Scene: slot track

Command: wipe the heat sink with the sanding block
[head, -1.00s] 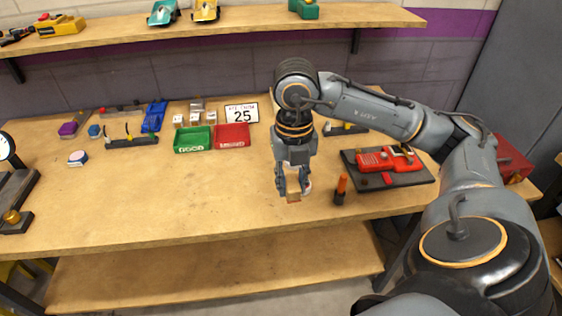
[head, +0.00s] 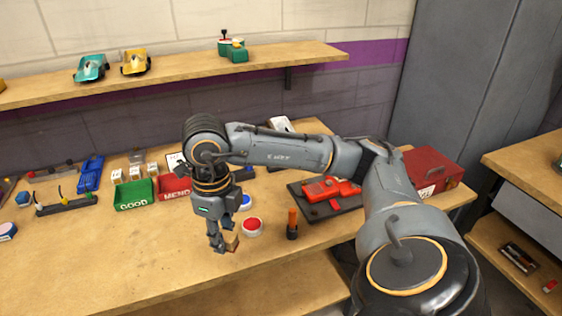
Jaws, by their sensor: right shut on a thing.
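My right gripper (head: 222,242) points down low over the front middle of the bench. It is shut on a small tan-brown block, the sanding block (head: 232,242), at its fingertips. Whether the block touches the bench top cannot be told. I cannot make out the heat sink for sure; the gripper and forearm hide part of the bench behind them. My left gripper is not in view.
Right of the gripper are a red round button (head: 252,227), an orange-handled tool (head: 292,222) and a dark plate (head: 345,203) with a red car body. Green (head: 133,195) and red (head: 172,187) bins stand behind left. The front left bench is bare.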

